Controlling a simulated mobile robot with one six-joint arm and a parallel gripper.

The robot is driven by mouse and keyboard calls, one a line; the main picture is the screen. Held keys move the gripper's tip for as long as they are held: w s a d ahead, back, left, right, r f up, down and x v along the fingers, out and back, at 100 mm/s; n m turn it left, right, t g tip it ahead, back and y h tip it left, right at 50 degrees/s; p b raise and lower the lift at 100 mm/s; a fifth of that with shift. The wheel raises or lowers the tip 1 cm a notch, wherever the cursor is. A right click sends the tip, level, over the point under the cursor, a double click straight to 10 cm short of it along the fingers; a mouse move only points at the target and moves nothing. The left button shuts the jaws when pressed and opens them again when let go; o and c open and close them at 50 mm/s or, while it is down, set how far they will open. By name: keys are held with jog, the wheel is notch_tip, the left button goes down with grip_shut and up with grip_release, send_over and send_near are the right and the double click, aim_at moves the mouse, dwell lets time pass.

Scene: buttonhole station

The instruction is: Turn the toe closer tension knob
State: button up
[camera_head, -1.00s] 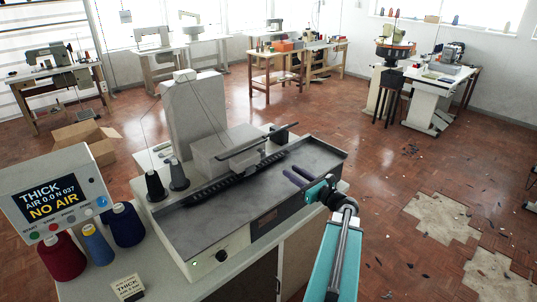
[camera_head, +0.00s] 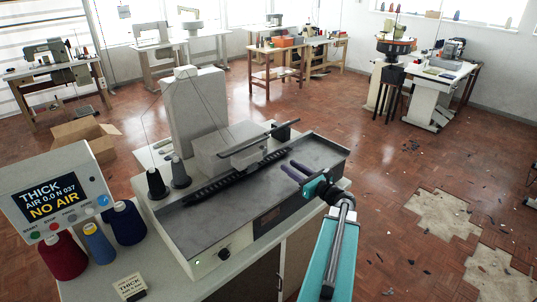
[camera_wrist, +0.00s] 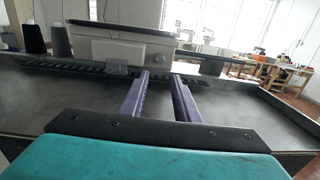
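A grey sewing machine (camera_head: 215,209) with a flat dark top stands on a pale bench. A round black knob (camera_head: 225,253) with a pale surround sits low on its front panel. A grey box (camera_head: 222,158) stands on the machine top; in the wrist view this box (camera_wrist: 110,48) has a small round fitting (camera_wrist: 157,32) at its right. I cannot tell which part is the toe closer tension knob. My gripper (camera_head: 284,167) is over the machine's right side, away from the black knob. In the wrist view my gripper (camera_wrist: 160,74) has its purple fingers apart, with nothing between them.
A small sign (camera_head: 129,286) reads "THICK". Dark scraps and pale floor patches (camera_head: 443,216) lie right of the bench.

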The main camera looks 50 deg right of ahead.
aim_at(265, 150)
jog(key=shift+w, duration=0.1)
jog(key=shift+w+d+p, duration=0.25)
jog(key=shift+w+p, duration=0.45)
jog(key=shift+w, duration=1.55)
jog(key=shift+w+d+p, duration=0.25)
jog(key=shift+w+p, duration=0.45)
jog(key=shift+w, duration=1.55)
jog(key=shift+w+d+p, duration=0.25)
jog(key=shift+w+p, duration=0.45)
jog(key=shift+w, duration=1.55)
grip_shut()
jog(key=shift+a, duration=0.25)
jog(key=shift+d+f, duration=0.1)
jog(key=shift+d, duration=0.05)
